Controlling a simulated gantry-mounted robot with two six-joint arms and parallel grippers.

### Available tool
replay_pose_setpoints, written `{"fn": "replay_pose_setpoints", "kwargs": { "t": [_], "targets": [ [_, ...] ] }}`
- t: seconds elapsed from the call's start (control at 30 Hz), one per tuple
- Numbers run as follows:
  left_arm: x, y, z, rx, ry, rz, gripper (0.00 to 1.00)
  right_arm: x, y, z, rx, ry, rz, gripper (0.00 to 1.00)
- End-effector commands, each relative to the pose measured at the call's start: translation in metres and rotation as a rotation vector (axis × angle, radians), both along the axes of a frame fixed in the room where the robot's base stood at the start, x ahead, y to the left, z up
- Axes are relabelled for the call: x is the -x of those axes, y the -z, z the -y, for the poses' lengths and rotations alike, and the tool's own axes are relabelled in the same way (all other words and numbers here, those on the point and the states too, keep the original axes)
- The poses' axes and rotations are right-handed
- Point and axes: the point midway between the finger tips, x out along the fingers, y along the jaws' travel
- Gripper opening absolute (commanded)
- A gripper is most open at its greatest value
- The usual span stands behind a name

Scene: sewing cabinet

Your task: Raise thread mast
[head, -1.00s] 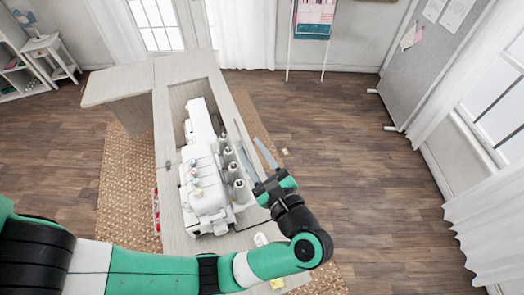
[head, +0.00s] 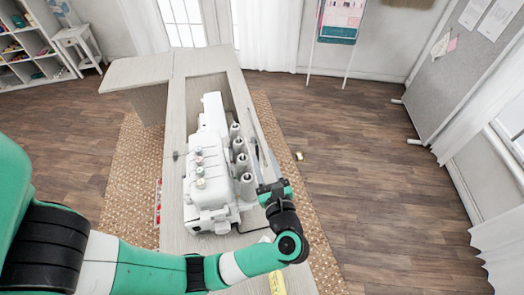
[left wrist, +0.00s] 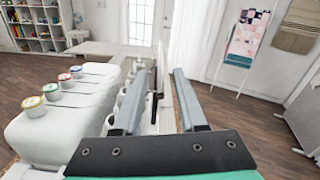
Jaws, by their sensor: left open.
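The white sewing machine (head: 207,165) stands in the cabinet's well, with several grey thread cones (head: 240,160) along its right side. A thin pale rod (head: 251,122), apparently the thread mast, rises beside the cones near my fingertips. My left gripper (head: 264,160) is open to the right of the cones, fingers pointing away along the cabinet. In the left wrist view the gripper (left wrist: 160,85) has a dark upright piece (left wrist: 156,103) showing between its fingers; I cannot tell whether either finger touches it. The machine's coloured dials (left wrist: 52,90) are on the left there. My right gripper is out of view.
The pale wood cabinet (head: 173,200) surrounds the machine, with a side leaf (head: 145,72) at the far left. A yellow strip (head: 277,284) lies near the front edge. A small object (head: 299,156) is on the floor. Open floor (head: 375,160) lies to the right.

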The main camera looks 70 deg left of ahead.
Motion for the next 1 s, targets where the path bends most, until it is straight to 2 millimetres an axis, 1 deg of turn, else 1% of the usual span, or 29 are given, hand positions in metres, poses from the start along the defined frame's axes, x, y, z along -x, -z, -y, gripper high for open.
{"fn": "replay_pose_setpoints", "kwargs": {
  "t": [0.03, 0.1, 0.2, 0.47, 0.57, 0.6, 0.7, 1.0],
  "targets": [
    [0.0, 0.0, -0.009, 0.0, -0.005, 0.0, 0.41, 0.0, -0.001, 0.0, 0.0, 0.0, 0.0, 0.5],
    [-0.002, 0.0, -0.018, 0.0, -0.003, 0.0, 0.41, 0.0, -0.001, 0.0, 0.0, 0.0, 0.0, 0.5],
    [-0.003, 0.0, -0.026, 0.0, -0.001, 0.001, 0.41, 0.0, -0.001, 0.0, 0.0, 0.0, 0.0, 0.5],
    [-0.004, 0.0, -0.027, 0.0, 0.0, 0.001, 0.41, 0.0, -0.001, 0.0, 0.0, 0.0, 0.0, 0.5],
    [-0.004, 0.0, -0.027, 0.0, 0.0, 0.001, 0.25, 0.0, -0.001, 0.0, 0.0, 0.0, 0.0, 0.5],
    [-0.004, 0.0, -0.027, 0.0, 0.0, 0.001, 0.18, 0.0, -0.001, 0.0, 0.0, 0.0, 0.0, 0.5],
    [-0.004, 0.0, -0.027, 0.0, 0.0, 0.001, 0.0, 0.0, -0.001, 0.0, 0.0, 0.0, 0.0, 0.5],
    [-0.004, 0.0, -0.027, -0.001, 0.0, 0.001, 0.0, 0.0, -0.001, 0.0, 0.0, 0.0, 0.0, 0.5]
  ]
}}
